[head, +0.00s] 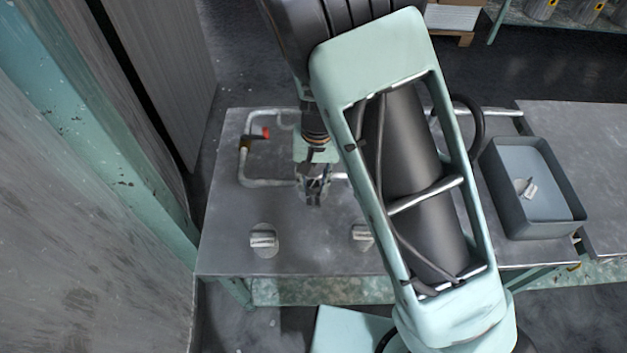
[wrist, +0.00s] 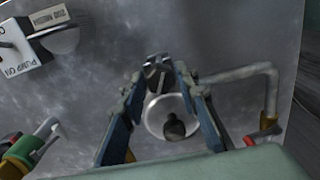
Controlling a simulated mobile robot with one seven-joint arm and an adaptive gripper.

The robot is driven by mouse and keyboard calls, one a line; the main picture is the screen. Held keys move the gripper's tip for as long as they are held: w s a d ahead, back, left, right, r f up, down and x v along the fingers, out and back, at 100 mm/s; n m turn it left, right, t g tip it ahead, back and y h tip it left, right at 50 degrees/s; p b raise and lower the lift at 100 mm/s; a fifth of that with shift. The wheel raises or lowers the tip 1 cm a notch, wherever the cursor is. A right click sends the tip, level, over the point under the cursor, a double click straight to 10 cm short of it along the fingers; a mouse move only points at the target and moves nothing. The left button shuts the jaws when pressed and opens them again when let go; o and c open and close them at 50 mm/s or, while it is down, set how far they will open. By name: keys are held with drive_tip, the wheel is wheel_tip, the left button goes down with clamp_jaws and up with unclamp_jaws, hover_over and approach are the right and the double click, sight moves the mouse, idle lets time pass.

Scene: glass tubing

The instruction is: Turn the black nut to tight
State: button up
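My gripper (head: 314,196) points down over the left part of the grey bench in the head view. In the wrist view my gripper (wrist: 158,78) has its two blue-grey fingers apart, on either side of a pale round part. A dark knob-like piece (wrist: 174,128) shows on that part, and a small dark metal piece sits between the fingertips. I cannot tell which of these is the black nut, or whether the fingers touch it. A pale bent tube (wrist: 238,73) comes up to the right finger. In the head view a tube (head: 246,170) with a brass fitting lies left of my gripper.
A red handle (head: 266,132) is on the tubing at the back left. Two grey knobs stand near the bench front, the left one (head: 264,240) clear, the other (head: 362,235) partly behind my arm. A grey tray (head: 510,205) holding a small part is at the right.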

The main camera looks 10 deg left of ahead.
sight(315, 184)
clamp_jaws()
drive_tip(key=shift+r+m+p, duration=0.1)
drive_tip(key=shift+m+p, duration=0.2)
drive_tip(key=shift+m, duration=0.5)
drive_tip(key=o, duration=0.5)
unclamp_jaws()
wheel_tip(315, 184, up, 12)
drive_tip(key=shift+d, duration=0.25)
